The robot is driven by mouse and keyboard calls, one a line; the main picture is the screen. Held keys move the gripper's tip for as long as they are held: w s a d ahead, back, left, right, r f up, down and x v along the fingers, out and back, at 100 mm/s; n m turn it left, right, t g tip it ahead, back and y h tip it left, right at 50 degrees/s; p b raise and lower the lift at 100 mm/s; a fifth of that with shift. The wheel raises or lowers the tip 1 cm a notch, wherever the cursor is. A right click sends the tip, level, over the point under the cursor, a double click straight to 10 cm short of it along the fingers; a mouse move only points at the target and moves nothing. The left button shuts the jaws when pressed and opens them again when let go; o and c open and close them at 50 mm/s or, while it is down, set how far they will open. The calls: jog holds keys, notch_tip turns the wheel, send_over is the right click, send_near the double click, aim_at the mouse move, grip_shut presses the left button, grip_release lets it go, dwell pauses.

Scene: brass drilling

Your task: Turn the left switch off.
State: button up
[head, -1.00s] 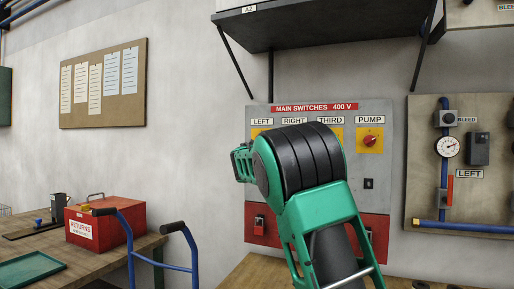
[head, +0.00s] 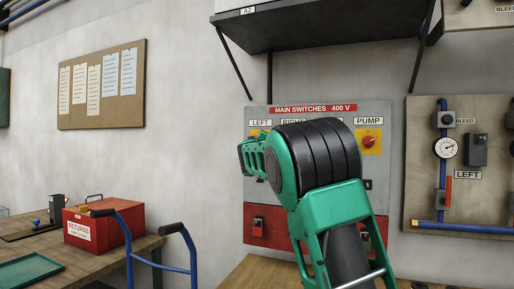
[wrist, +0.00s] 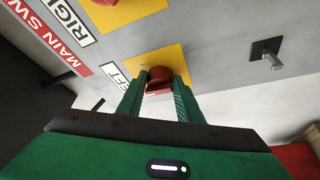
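The left switch is a red knob (wrist: 160,76) on a yellow plate (wrist: 138,60), beside a partly hidden label in the wrist view. My gripper (wrist: 160,80) points at it, with one green finger on each side of the knob. The fingers stand apart; I cannot tell whether they touch the knob. In the head view my arm covers the knob and gripper; only the LEFT label (head: 259,123) and the top of its yellow plate (head: 256,132) show.
The main switch panel (head: 383,190) also carries the PUMP switch (head: 369,140). The neighbouring yellow plate (wrist: 125,12) is close in the wrist view, with a small toggle (wrist: 268,53) to the right. A dark shelf (head: 320,28) overhangs the panel.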

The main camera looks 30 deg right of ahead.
jog(key=o, duration=0.4)
jog(key=shift+w+a+f, duration=0.1)
jog(key=shift+w+a, duration=0.05)
jog(key=shift+a, duration=0.05)
jog(key=shift+d, duration=0.1)
jog(key=v, duration=1)
jog(key=shift+s, duration=0.35)
jog(key=shift+f, duration=0.1)
